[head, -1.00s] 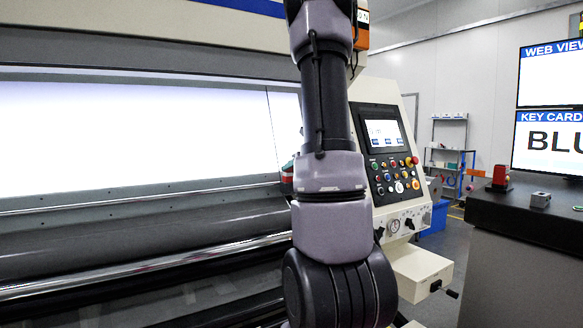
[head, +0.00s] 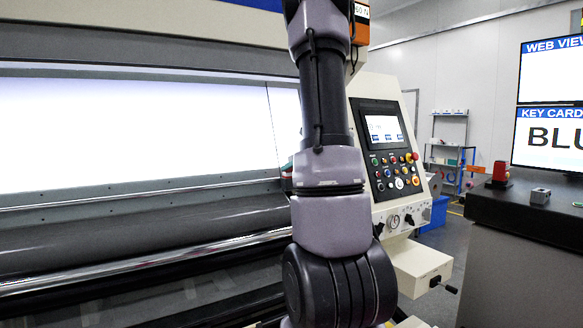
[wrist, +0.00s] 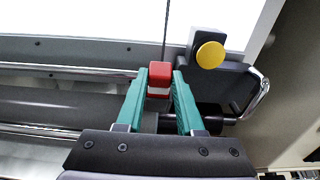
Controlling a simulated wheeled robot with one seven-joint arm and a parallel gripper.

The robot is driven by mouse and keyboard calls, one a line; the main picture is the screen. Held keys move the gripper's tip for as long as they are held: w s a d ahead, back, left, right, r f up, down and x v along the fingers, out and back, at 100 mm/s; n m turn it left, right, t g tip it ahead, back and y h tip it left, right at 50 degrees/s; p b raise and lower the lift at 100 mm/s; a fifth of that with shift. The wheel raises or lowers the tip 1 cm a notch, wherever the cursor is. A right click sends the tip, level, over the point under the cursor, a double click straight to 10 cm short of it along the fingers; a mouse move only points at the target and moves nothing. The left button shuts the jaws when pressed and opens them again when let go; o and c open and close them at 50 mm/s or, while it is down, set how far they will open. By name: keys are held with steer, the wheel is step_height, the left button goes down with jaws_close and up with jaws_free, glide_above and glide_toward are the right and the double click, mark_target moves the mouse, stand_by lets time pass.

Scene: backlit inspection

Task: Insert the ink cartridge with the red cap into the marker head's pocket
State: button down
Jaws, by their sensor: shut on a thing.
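The ink cartridge with the red cap (wrist: 160,70) is between the two teal fingers of my gripper (wrist: 161,82) in the wrist view. The fingers are shut on it, and a pale band shows below the red. A dark unit with a round yellow knob (wrist: 210,55) stands just right of and beyond the fingertips. It may be the marker head, but I see no pocket opening.
A bright backlit panel (head: 135,130) is behind long rollers (head: 150,228). A control console (head: 385,150) stands right of my arm. A dark bench (head: 520,215) at the far right holds a red item (head: 500,173) and a small grey block (head: 540,196). A curved metal handle (wrist: 258,98) is right of the gripper.

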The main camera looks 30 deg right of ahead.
steer(key=shift+f, duration=0.25)
steer(key=shift+c, duration=2.3)
jaws_free()
steer(key=d+v, duration=0.1)
steer(key=v, duration=1)
steer(key=s+a+r+n+g+y, duration=0.25)
steer(key=a+n, duration=0.55)
steer(key=a, duration=0.4)
steer(key=s+a+r+n+g+y, duration=0.1)
steer(key=s+a+n+y, duration=0.25)
steer(key=a+n, duration=0.75)
steer(key=s+a+n+g+h, duration=0.2)
steer(key=s+a+n+h, duration=0.1)
steer(key=s+a+n, duration=0.5)
steer(key=s+n, duration=0.3)
steer(key=n, duration=0.2)
steer(key=shift+a+n+g, duration=0.2)
steer(key=shift+n+g, duration=0.1)
steer(key=shift+g, duration=0.05)
